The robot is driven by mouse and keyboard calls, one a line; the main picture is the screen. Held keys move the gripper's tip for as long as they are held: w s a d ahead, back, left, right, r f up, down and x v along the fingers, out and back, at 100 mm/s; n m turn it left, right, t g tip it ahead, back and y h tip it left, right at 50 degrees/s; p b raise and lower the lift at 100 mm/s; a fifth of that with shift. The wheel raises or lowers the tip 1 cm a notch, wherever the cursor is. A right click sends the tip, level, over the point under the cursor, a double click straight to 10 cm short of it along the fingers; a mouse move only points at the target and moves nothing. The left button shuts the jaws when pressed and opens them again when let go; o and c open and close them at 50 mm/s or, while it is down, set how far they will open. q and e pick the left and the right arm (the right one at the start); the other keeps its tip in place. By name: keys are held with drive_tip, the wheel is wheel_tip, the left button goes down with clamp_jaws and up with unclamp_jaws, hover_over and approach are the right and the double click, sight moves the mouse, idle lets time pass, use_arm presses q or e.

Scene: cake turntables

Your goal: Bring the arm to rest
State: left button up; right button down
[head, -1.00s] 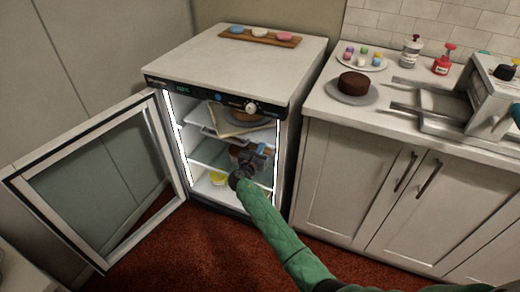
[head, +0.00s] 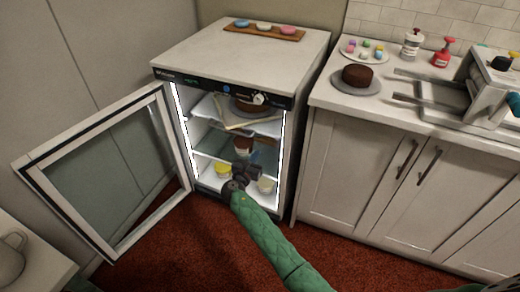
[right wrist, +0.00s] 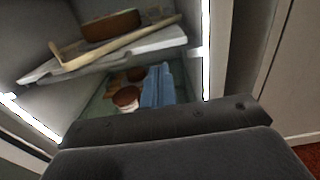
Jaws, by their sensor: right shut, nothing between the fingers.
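My right gripper (head: 248,171) is shut and empty at the front opening of the small fridge (head: 290,150), in front of its lower shelves. Its green-sleeved arm comes up from the lower right. In the right wrist view the dark gripper body (right wrist: 170,135) fills the bottom, and its fingertips cannot be made out. Beyond it are the fridge shelves. A brown cake (right wrist: 110,25) sits on a board on the upper shelf. A brown-topped cup (right wrist: 126,97) and a blue item (right wrist: 158,87) are on the shelf below. My left gripper is not in view.
The glass fridge door (head: 120,180) stands wide open to the left. Yellow (head: 223,169) and pale (head: 266,185) cups are low in the fridge. The counter (head: 330,95) at right holds a chocolate cake (head: 357,76). Red floor (head: 180,250) is open in front.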

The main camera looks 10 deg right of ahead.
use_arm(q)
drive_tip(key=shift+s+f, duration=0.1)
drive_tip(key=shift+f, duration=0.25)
use_arm(e)
drive_tip(key=shift+v, duration=1.35)
